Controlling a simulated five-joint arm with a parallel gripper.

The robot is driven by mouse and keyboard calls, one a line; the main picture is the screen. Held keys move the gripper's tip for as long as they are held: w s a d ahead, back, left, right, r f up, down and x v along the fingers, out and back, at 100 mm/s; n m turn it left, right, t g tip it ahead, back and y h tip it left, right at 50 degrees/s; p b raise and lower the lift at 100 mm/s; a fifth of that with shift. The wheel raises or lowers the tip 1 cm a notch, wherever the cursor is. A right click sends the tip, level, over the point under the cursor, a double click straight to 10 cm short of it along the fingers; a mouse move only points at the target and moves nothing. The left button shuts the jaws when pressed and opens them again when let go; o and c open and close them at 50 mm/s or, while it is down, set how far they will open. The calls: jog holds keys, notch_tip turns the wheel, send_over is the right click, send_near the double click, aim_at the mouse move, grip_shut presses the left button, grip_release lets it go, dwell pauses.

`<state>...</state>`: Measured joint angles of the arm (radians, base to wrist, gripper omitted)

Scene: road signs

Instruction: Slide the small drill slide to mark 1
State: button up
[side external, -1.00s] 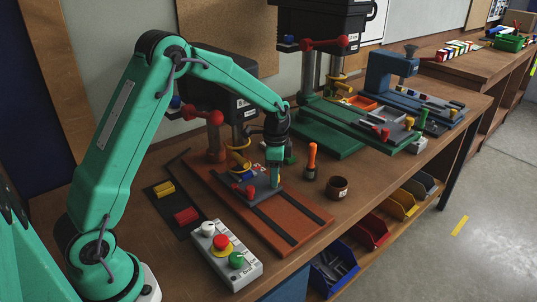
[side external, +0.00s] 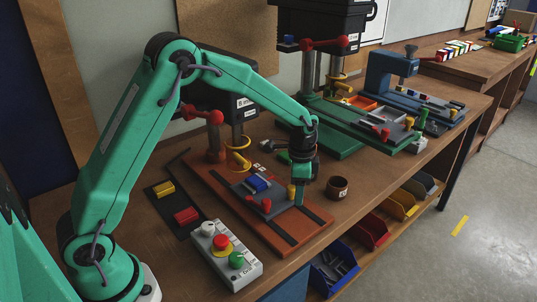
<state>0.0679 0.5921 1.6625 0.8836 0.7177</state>
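The small drill (side external: 238,108) is the black-headed press on the orange-brown base (side external: 283,236) nearest my arm. Its slide (side external: 277,206) is a grey plate on that base, carrying a blue block (side external: 258,184), red clamp parts (side external: 265,205) and a yellow post (side external: 291,192) at its right end. My gripper (side external: 302,196) points down at the slide's right end, just right of the yellow post. I cannot tell whether it touches the post or whether its fingers are open. Mark 1 cannot be made out.
A control box (side external: 228,256) with coloured buttons stands in front of the base. A dark mat with yellow and red blocks (side external: 186,215) lies to its left. A larger green drill (side external: 330,125) is behind.

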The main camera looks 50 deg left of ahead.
jog(key=d, duration=0.4)
jog(key=shift+s+f, duration=0.1)
jog(key=shift+s, duration=0.05)
jog(key=s+a+r+n+t, duration=0.15)
jog(key=s+r, duration=0.25)
jog(key=r, duration=0.5)
jog(key=s+a+r+n+t, duration=0.1)
jog(key=s+a+r+n, duration=0.1)
jog(key=s+r, duration=0.45)
jog(key=s+a+r+n+t, duration=0.2)
jog(key=s+r, duration=0.3)
jog(key=s, duration=0.5)
jog(key=shift+a+n, duration=0.3)
jog(key=shift+n, duration=0.45)
jog(key=shift+s, duration=0.1)
